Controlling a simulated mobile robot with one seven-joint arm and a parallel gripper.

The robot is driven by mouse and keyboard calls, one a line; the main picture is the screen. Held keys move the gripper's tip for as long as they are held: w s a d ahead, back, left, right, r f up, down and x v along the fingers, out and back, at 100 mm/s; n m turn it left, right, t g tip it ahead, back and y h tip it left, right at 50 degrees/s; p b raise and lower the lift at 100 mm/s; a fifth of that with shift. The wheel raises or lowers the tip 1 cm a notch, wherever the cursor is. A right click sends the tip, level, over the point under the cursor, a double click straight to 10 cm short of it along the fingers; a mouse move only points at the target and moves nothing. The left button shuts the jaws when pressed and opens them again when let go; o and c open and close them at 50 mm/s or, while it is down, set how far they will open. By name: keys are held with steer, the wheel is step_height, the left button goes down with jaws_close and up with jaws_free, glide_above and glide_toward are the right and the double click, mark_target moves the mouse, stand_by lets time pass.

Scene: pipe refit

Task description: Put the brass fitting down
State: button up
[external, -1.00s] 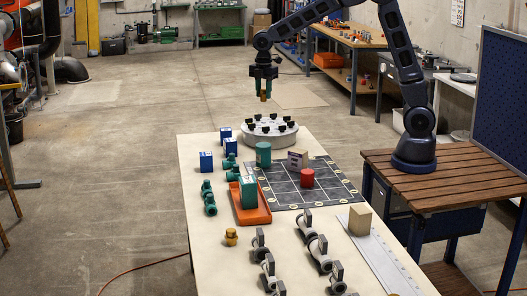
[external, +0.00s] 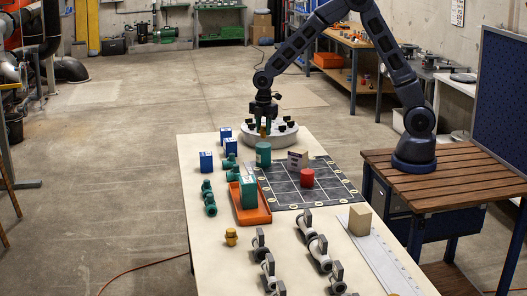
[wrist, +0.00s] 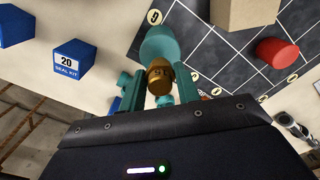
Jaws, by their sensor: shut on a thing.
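My gripper (external: 264,129) has teal fingers and is shut on a brass fitting (wrist: 160,76). In the wrist view the fitting sits between the two fingers. In the external view it hangs small at the fingertips, in front of the round grey stand (external: 283,139) with black pegs. I cannot tell whether it touches anything below. Another brass fitting (external: 231,237) stands on the table near its left edge, well away from my gripper.
A teal cylinder (external: 263,155) stands on the table by the dark grid mat (external: 330,175), which holds a red cylinder (external: 307,178). Blue boxes (external: 206,162), teal pipe pieces (external: 209,202) and an orange tray (external: 263,214) lie left. Grey valves (external: 320,252) stand nearer. Front-left tabletop is bare.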

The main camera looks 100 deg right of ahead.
mark_target(263, 130)
steer(key=shift+f, duration=1.4)
steer(key=shift+f, duration=0.15)
steer(key=o, duration=1)
